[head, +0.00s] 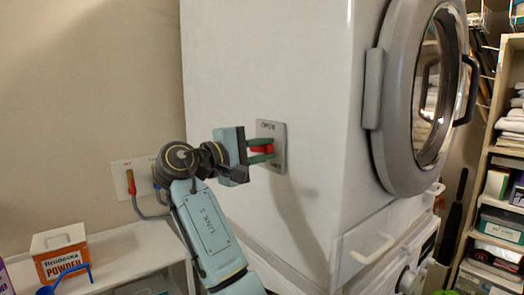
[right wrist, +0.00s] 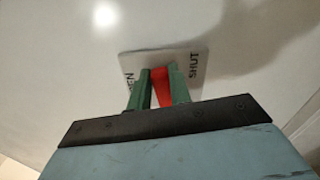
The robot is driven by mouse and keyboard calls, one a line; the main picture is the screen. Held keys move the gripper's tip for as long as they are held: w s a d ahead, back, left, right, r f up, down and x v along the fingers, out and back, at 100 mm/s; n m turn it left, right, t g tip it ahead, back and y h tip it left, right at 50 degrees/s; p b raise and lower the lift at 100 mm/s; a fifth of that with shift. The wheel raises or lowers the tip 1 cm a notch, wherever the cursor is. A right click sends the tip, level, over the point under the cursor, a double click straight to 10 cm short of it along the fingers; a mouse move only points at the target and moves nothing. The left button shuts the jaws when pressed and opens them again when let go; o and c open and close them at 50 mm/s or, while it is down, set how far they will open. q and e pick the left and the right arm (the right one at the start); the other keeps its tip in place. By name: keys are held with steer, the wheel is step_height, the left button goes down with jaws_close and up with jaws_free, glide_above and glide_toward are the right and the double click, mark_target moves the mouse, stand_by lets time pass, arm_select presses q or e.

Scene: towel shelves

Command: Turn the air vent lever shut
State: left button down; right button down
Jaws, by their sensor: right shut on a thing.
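The red air vent lever (head: 262,149) sits on a small grey plate (head: 279,131) on the side of the white machine. The plate reads OPEN at its top in the head view; the lower word is hard to read there. In the right wrist view, the red lever (right wrist: 162,90) stands between the words on the plate (right wrist: 194,62), with SHUT on the right. My right gripper (head: 262,153) is shut on the lever, its green fingers (right wrist: 159,90) on both sides of it. My left gripper is not in view.
The machine's round door (head: 390,100) with a black handle is on the right. A white shelf (head: 120,245) at lower left holds an orange powder box (head: 62,263) and a blue-handled item. Pipes with a red valve (head: 131,183) are on the wall. A stocked shelf (head: 477,190) stands far right.

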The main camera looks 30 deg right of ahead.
steer(key=shift+f+m, duration=0.3)
steer(key=shift+m, duration=0.5)
steer(key=shift+b, duration=0.3)
steer(key=c, duration=1.3)
jaws_free()
steer(key=a, duration=0.9)
steer(key=s+a, duration=0.1)
steer(key=a, duration=0.3)
steer(key=shift+a+b, duration=0.25)
steer(key=shift+b, duration=0.1)
